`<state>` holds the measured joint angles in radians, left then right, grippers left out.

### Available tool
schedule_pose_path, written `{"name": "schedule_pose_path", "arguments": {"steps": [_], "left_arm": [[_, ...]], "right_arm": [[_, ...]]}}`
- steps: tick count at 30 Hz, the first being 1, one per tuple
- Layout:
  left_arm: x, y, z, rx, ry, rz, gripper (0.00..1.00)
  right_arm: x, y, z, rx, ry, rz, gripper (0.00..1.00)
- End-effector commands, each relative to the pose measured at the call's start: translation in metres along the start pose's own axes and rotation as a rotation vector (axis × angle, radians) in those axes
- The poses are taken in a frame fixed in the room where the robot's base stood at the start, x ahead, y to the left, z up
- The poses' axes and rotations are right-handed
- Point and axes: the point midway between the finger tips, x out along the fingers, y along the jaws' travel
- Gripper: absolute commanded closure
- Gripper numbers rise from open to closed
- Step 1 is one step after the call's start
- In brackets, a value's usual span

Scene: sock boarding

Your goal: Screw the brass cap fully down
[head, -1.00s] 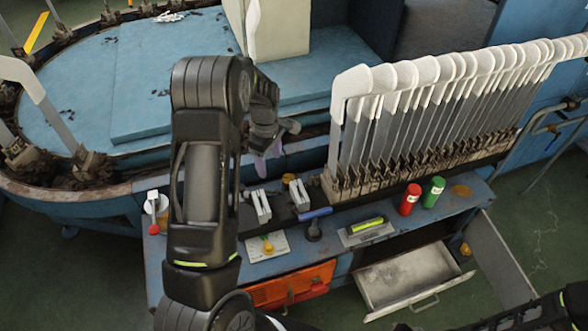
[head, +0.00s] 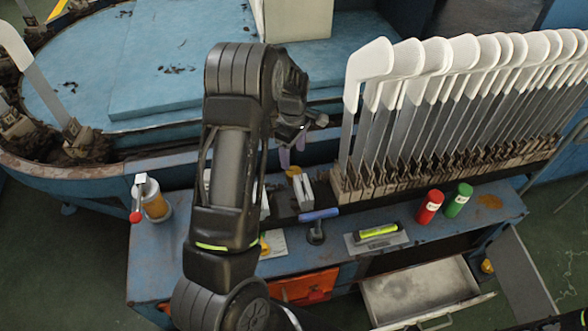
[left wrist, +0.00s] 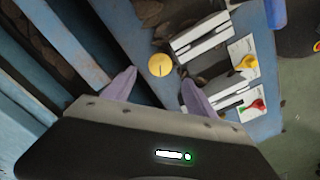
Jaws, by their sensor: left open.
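The brass cap (left wrist: 161,65) shows as a round yellow disc with a dark line across it in the left wrist view. In the head view the left gripper (head: 291,150) is above the back edge of the bench. How far the cap is screwed down cannot be told.
Grey blocks (left wrist: 203,36) stand close beside the cap. A blue-handled tool (head: 318,215), a level (head: 379,231), red (head: 430,206) and green (head: 458,200) cans and an amber jar (head: 154,202) are on the bench (head: 150,259). A rack of white-topped boards rises behind. A drawer (head: 420,290) is open.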

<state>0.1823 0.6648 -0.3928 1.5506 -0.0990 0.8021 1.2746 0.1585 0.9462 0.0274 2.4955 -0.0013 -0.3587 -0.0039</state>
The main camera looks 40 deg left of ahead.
Motion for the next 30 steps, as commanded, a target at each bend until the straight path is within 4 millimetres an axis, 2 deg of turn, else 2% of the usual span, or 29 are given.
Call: {"name": "schedule_pose_path", "arguments": {"steps": [7,19,23,30], "left_arm": [[0.013,0.0,0.0,0.0,0.0,-0.001,0.34],[0.07,0.0,0.0,0.0,0.0,-0.001,0.34],[0.078,0.0,0.0,0.0,0.0,0.0,0.34],[0.078,0.0,0.0,0.0,0.0,0.0,0.34]], "right_arm": [[0.001,0.0,0.0,0.0,0.0,0.0,0.64],[0.004,0.002,0.0,0.0,0.0,0.0,0.64],[0.004,0.002,0.0,0.0,0.0,0.0,0.64],[0.004,0.002,0.0,0.0,0.0,0.0,0.64]]}}
